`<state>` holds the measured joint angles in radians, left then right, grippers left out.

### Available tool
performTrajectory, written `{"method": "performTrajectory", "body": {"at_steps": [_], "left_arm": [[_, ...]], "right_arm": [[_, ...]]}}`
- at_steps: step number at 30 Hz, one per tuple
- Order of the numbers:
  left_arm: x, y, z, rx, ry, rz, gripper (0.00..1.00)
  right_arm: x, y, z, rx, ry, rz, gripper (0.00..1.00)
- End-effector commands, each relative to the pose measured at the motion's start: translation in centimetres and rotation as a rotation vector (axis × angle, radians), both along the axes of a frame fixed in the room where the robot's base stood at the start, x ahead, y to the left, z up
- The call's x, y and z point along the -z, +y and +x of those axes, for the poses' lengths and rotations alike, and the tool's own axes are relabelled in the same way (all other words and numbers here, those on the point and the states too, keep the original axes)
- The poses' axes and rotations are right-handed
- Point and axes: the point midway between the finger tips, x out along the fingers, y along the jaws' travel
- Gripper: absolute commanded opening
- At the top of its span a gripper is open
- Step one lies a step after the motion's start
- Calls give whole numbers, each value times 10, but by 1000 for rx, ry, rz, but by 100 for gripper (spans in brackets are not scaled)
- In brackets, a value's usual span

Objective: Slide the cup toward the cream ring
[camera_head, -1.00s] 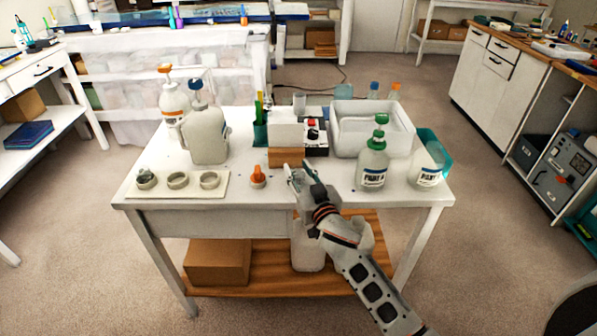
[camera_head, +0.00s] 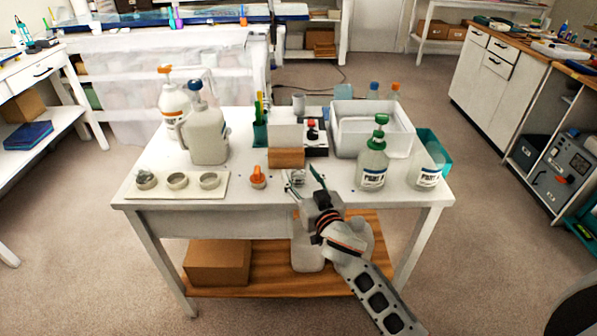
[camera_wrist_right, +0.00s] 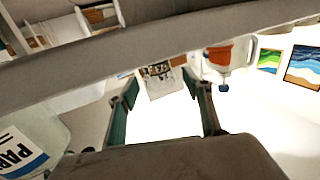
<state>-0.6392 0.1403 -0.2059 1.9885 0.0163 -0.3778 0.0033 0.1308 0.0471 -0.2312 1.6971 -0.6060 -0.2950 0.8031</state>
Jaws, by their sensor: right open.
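A small clear cup (camera_head: 298,179) stands on the white table near its front edge. My right gripper (camera_head: 304,180) is open, with its fingertips close around or beside the cup; I cannot tell whether they touch it. The open fingers also show in the right wrist view (camera_wrist_right: 165,90), where I cannot make out the cup. Several cream rings sit in a row on a pale mat (camera_head: 222,190) at the table's front left: a right one (camera_head: 210,181), a middle one (camera_head: 177,181) and a left one with greyish contents (camera_head: 146,180). My left gripper is out of view.
A small orange-topped item (camera_head: 258,178) stands between the rings and the cup. A wooden block (camera_head: 286,158) is behind the cup. A large jug (camera_head: 207,138) stands behind the rings, and a green-capped bottle (camera_head: 372,165) is to the right.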

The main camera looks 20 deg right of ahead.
Motion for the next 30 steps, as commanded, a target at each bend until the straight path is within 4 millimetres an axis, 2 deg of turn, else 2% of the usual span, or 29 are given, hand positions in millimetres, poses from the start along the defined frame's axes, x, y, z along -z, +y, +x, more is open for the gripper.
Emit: {"method": "performTrajectory", "body": {"at_steps": [9, 15, 21, 30], "left_arm": [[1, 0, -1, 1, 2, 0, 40], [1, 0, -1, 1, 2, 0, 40], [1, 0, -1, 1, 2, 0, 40], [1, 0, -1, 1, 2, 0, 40]], "right_arm": [[1, -4, -64, 0, 2, 1, 50], [0, -6, -90, 0, 1, 1, 50], [0, -7, -99, 0, 0, 0, 50], [0, -7, -99, 0, 0, 0, 50]]}}
